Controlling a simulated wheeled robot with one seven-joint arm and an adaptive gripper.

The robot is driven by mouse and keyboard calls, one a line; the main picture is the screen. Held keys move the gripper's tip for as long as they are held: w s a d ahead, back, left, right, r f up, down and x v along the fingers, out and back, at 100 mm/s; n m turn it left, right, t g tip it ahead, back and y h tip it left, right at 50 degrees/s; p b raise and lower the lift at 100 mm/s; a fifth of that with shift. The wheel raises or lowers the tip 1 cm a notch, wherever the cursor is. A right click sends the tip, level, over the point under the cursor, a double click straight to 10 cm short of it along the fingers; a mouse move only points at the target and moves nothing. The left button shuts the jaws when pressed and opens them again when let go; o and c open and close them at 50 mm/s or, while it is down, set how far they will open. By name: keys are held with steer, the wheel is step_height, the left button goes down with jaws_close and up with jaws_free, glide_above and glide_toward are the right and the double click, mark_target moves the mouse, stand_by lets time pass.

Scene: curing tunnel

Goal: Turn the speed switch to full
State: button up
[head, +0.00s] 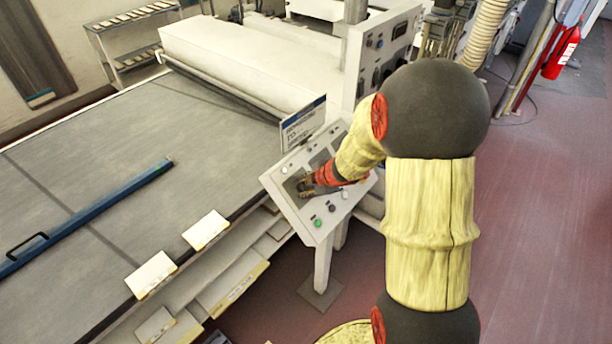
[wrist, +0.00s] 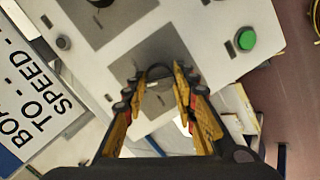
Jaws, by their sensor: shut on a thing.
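The sloped white control panel (head: 298,219) stands on a post beside the long grey table. My gripper (head: 304,187) reaches down to a dark grey plate on its face. In the wrist view my gripper (wrist: 157,78) has its yellow fingers on either side of a dark rounded switch (wrist: 158,72) and is shut on it. The fingers and the arm hide most of the switch, so its pointing direction cannot be told. A sign with "SPEED" (wrist: 50,105) stands at the panel's edge.
A green button (wrist: 246,40) and a grey knob (wrist: 64,42) sit on the panel near my fingers. The grey table (head: 90,190) with a blue bar (head: 90,215) lies left. A white machine (head: 235,65) stands behind. Red floor at right is mostly open.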

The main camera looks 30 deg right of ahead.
steer(key=m+p, duration=0.1)
steer(key=p, duration=0.3)
steer(key=m+p, duration=0.2)
steer(key=p, duration=0.2)
steer(key=m+p, duration=0.2)
steer(key=p, duration=0.2)
steer(key=shift+r+g+y, duration=0.35)
steer(key=shift+g+y, duration=0.05)
steer(key=m+p, duration=0.2)
steer(key=p, duration=0.2)
steer(key=shift+w+d+f+p, duration=0.1)
steer(key=shift+f+p, duration=0.05)
steer(key=shift+p, duration=0.25)
steer(key=shift+f+m+y+p, duration=0.15)
steer(key=shift+m+y+p, duration=0.15)
steer(key=o, duration=1.2)
steer(key=shift+c, duration=0.2)
steer(key=v, duration=1.2)
steer(key=shift+w, duration=0.1)
